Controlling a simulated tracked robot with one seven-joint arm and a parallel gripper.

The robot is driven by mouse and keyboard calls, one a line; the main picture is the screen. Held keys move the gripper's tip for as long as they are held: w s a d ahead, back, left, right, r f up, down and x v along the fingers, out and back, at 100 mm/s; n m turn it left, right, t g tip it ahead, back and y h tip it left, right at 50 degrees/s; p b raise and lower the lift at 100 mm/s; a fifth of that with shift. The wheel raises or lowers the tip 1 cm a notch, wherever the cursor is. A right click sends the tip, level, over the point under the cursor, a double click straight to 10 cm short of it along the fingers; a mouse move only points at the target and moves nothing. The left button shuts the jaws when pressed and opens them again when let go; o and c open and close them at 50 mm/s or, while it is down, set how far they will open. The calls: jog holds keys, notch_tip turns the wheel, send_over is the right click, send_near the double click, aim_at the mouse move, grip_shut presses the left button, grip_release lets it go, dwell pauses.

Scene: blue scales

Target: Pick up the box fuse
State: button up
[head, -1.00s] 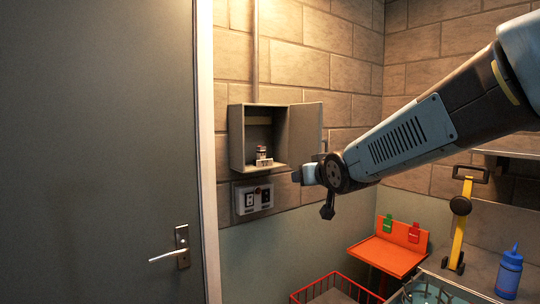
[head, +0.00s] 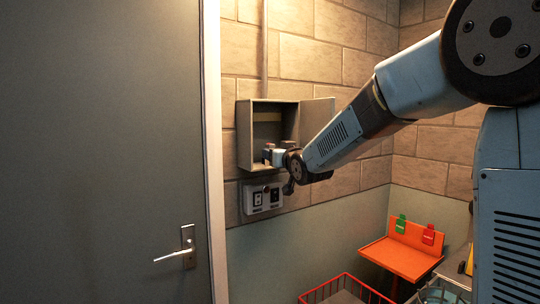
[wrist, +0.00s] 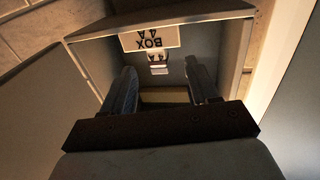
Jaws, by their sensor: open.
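The box fuse (wrist: 158,64) is a small pale block inside the grey wall box, beside a white label (wrist: 150,38) reading "BOX 4A". The wrist view shows the label upside down. My gripper (wrist: 161,78) is open and empty. Its two dark fingers reach into the box, one on each side of the fuse in the picture, with gaps to both. Whether the tips are level with the fuse in depth is unclear. In the head view, my gripper (head: 276,157) is at the box's lower opening and partly covers the fuse (head: 268,153).
The grey wall box (head: 245,135) has its door (head: 316,116) open to the right. A switch panel (head: 262,196) sits just below. A grey door (head: 100,150) stands at left.

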jog(key=shift+x, duration=3.15)
jog(key=shift+d+r, duration=0.1)
jog(key=shift+r, duration=0.1)
jog(key=shift+c, duration=0.3)
jog(key=c, duration=1)
jog(key=shift+r, duration=0.15)
